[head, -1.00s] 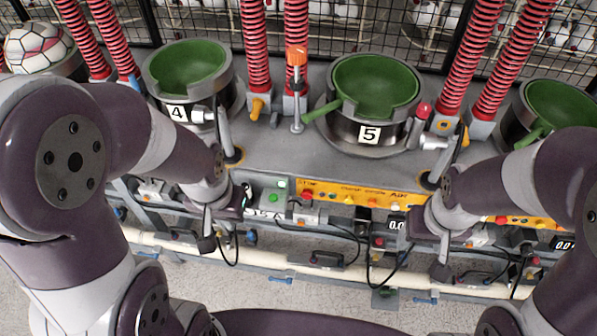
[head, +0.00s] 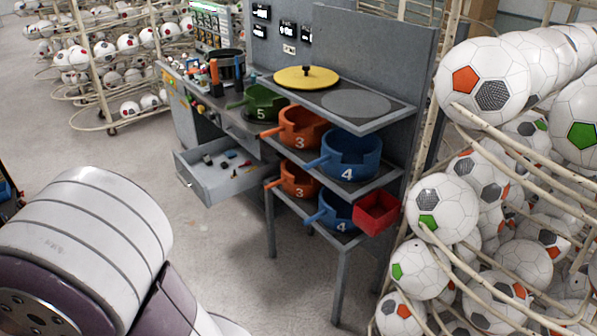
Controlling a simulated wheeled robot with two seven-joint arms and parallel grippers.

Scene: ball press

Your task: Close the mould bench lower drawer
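The mould bench (head: 368,113) stands in the middle of the head view, with coloured moulds on its shelves. A grey drawer (head: 228,187) is pulled out at the bench's left part, below the worktop, with its front panel facing left. Several small red, blue and dark items lie in it. A small pale handle (head: 184,178) shows on its front. Neither of my grippers is in view; only a part of my arm shows at lower left, apart from the drawer.
A rack of footballs (head: 455,208) fills the right side, close to the bench. A red bin (head: 376,212) hangs at the bench's right end. More ball racks (head: 115,55) stand at the back left. The floor (head: 215,245) before the drawer is clear.

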